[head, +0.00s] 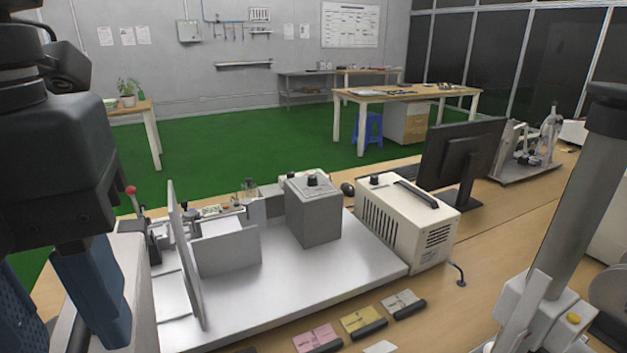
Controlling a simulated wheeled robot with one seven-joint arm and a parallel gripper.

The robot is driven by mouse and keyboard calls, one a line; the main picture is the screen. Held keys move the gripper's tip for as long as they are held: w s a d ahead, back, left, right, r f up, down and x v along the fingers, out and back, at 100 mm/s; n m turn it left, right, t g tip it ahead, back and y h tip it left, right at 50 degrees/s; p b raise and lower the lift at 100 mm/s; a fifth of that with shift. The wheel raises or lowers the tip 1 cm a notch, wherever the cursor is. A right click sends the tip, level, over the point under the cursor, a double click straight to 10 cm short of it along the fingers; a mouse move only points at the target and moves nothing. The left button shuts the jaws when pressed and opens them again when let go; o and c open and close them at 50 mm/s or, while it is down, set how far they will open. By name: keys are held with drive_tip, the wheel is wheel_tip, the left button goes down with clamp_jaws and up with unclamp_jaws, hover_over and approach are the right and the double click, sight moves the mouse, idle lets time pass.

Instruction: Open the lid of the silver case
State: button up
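My gripper (62,310) hangs large and close at the left edge, dark with blue-grey fingers. A gap shows between the fingers, with nothing seen in it; one fingertip is cut off by the frame. A silver flat-topped unit (290,270) lies on the wooden bench, right of my gripper. A thin upright silver panel (184,255) and a lower plate (228,252) stand at its left. A grey box with a black knob on top (315,215) stands on it. I cannot tell which of these parts is the silver case's lid. My gripper hides part of the left side.
A cream instrument with a black handle (407,222) and a monitor (462,160) stand to the right. Coloured cards (362,320) lie along the front. A grey column (575,210) rises at the right. Green floor (230,150) is open behind the bench.

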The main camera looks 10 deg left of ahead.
drive_tip(key=shift+c, duration=0.5)
clamp_jaws()
idle(0.8)
